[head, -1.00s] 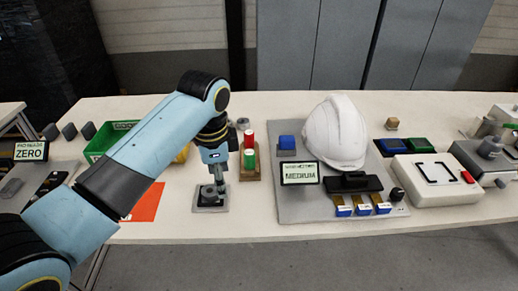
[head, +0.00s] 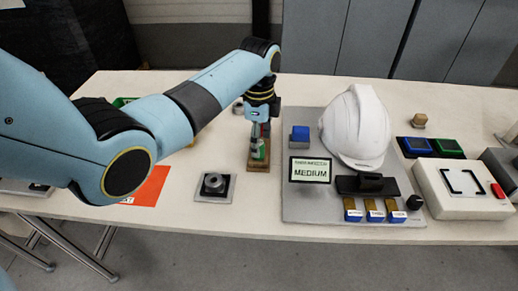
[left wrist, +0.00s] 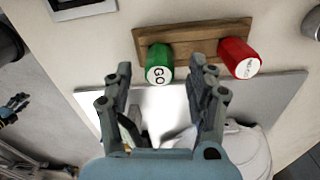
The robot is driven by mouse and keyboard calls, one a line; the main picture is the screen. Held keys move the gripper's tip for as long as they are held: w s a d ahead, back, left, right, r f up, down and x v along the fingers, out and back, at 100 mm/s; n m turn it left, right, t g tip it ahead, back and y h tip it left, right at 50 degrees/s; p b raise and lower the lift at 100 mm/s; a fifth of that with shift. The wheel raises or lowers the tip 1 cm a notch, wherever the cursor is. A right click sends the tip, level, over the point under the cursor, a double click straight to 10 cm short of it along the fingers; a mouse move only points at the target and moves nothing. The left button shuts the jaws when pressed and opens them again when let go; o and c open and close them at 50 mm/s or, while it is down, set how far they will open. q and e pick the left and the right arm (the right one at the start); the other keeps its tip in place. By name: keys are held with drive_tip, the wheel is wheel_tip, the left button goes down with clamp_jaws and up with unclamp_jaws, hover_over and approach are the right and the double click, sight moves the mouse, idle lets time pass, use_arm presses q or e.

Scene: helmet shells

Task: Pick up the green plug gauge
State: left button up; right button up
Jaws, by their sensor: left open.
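The green plug gauge (left wrist: 159,62), marked GO on its end, stands in a wooden holder (left wrist: 190,32) beside a red plug gauge (left wrist: 240,58). In the head view the green gauge (head: 263,150) is partly hidden by my left gripper (head: 257,140). In the left wrist view my left gripper (left wrist: 161,72) is open and empty. Its fingers point at the holder, with the green gauge showing between and just beyond the fingertips. I cannot tell whether they touch it. My right gripper is not in view.
A black ring on a grey plate (head: 226,197) lies left of the holder. To the right, a grey board (head: 300,213) carries a white helmet (head: 357,128), a MEDIUM display (head: 310,170) and a blue block (head: 300,137). An orange sheet (head: 152,187) lies at left.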

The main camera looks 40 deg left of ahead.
use_arm(q)
wheel_tip(320, 180, down, 3)
drive_tip(key=shift+r, duration=0.15)
drive_tip(key=c, duration=1)
drive_tip(key=shift+r, duration=0.15)
drive_tip(key=shift+c, duration=0.2)
